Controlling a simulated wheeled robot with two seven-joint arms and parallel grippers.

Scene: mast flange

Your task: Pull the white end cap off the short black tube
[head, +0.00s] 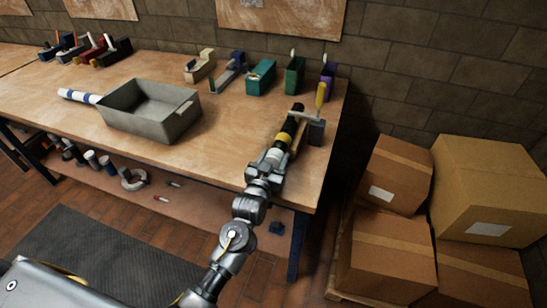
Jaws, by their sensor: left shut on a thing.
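The short black tube (290,124) lies at the right end of the workbench, beside a small bench clamp (316,131) with a yellow handle. A yellow band (282,138) goes around the tube near its lower end. My left gripper (272,157) is at that near end, in line with the tube and shut on the pale white end cap (276,152). The jaws hide most of the cap, and I cannot tell whether it is still seated on the tube. My right gripper is not in view.
Several coloured clamps line the back edge. The bench between bin and clamp is clear.

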